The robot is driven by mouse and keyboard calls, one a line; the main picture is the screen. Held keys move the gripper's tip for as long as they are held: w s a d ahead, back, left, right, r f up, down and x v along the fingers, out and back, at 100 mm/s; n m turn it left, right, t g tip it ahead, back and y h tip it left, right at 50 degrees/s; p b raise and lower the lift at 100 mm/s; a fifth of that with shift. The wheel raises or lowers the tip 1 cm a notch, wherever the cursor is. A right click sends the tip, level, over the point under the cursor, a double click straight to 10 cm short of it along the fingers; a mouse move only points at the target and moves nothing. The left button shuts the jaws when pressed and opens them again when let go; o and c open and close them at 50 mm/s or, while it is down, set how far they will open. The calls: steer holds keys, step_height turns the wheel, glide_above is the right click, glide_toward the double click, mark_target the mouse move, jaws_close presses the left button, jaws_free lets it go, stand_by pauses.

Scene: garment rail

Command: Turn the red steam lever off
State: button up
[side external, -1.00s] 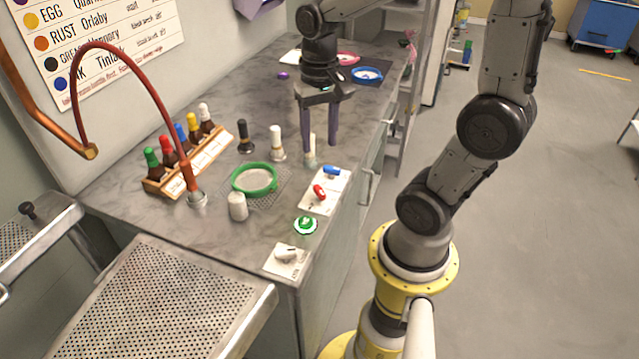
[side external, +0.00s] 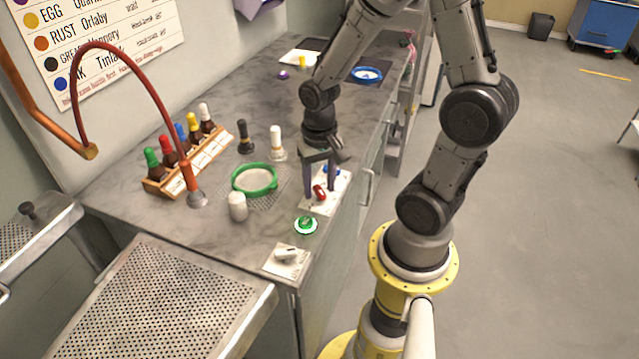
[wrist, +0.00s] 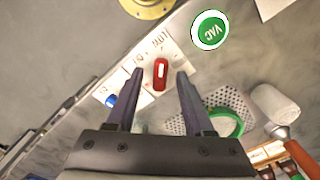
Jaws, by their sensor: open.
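The red lever (side external: 319,193) sits on a white label plate (side external: 318,208) near the counter's front edge. In the wrist view the red lever (wrist: 160,75) shows between and just beyond the fingertips. My gripper (side external: 320,196) is open above the plate, its fingers pointing down on either side of the lever; it also shows in the wrist view (wrist: 152,85). I cannot tell whether a finger touches the lever. A blue lever (wrist: 111,100) is on the same plate, left of the red one in the wrist view, and is partly hidden by my gripper in the side view.
A green-rimmed dish (side external: 254,191) on mesh, a white cylinder (side external: 237,214) and a rack of bottles (side external: 160,188) stand behind. The perforated tray (side external: 150,300) is at front left.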

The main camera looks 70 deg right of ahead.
jaws_close()
steer(key=shift+n, duration=0.3)
steer(key=n, duration=0.4)
steer(key=shift+n, duration=2.1)
steer(key=shift+r, duration=0.1)
jaws_free()
